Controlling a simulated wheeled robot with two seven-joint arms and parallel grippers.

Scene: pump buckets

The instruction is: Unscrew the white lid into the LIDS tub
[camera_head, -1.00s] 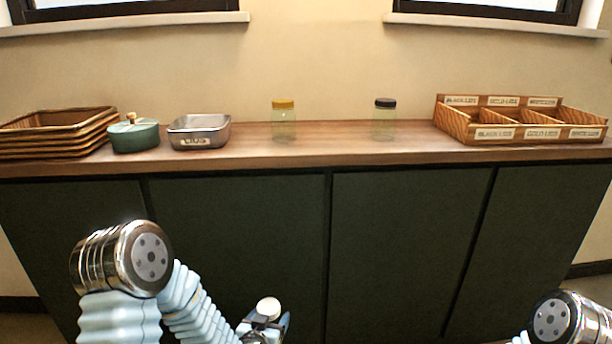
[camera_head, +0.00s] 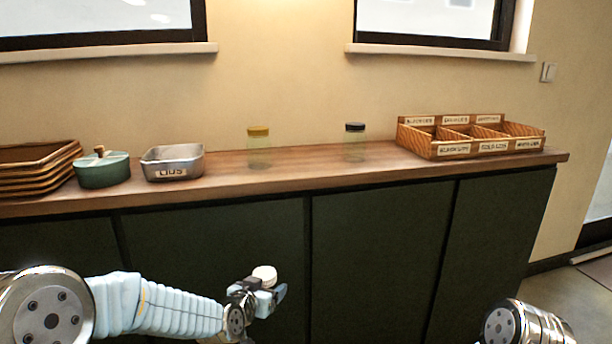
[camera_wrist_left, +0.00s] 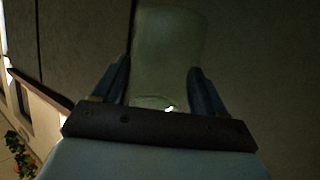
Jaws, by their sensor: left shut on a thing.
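My left gripper (camera_head: 264,296) is shut on a jar with a white lid (camera_head: 264,273), held in front of the dark cabinet and below the counter top. In the left wrist view the pale greenish glass jar (camera_wrist_left: 168,50) sits between the two fingers of my left gripper (camera_wrist_left: 160,85). The white lid is on top of the jar in the head view; the jar's body is mostly hidden there by the gripper. The grey metal LIDS tub (camera_head: 152,170) stands on the counter, up and left of the gripper. My right gripper is out of view.
On the counter (camera_head: 310,176) stand a yellow-lidded jar (camera_head: 259,152), a black-lidded jar (camera_head: 355,146), a green lidded pot (camera_head: 104,172), stacked brown trays (camera_head: 35,172) and a labelled wooden divided box (camera_head: 418,143). The counter is clear around the two jars.

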